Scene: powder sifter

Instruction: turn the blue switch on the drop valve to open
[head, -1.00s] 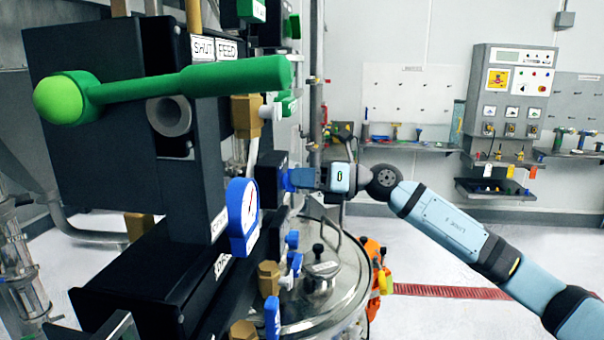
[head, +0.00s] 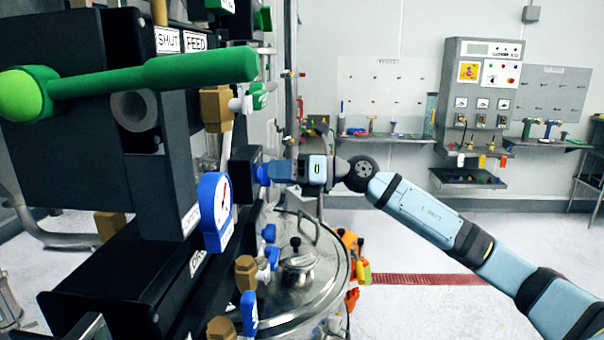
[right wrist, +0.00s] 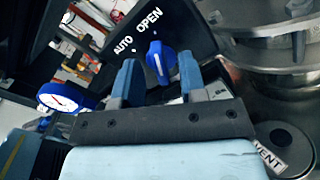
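The blue switch (right wrist: 160,62) sits on a black panel (right wrist: 188,28) lettered AUTO and OPEN in the right wrist view. Its white mark runs nearly straight up the picture, roughly toward the OPEN lettering. My right gripper (right wrist: 159,80) is open, with one blue finger on each side of the switch; I cannot tell whether they touch it. In the head view my right gripper (head: 270,172) is at the side of a small black box (head: 245,165), and the switch is hidden there. My left gripper is not in view.
A long green lever (head: 165,75) crosses the upper left. A blue gauge (head: 215,210) and brass fittings (head: 246,272) stand near the gripper. A round steel vessel lid (head: 325,270) lies below. Open floor (head: 440,235) is at the right; a control cabinet (head: 490,95) stands behind.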

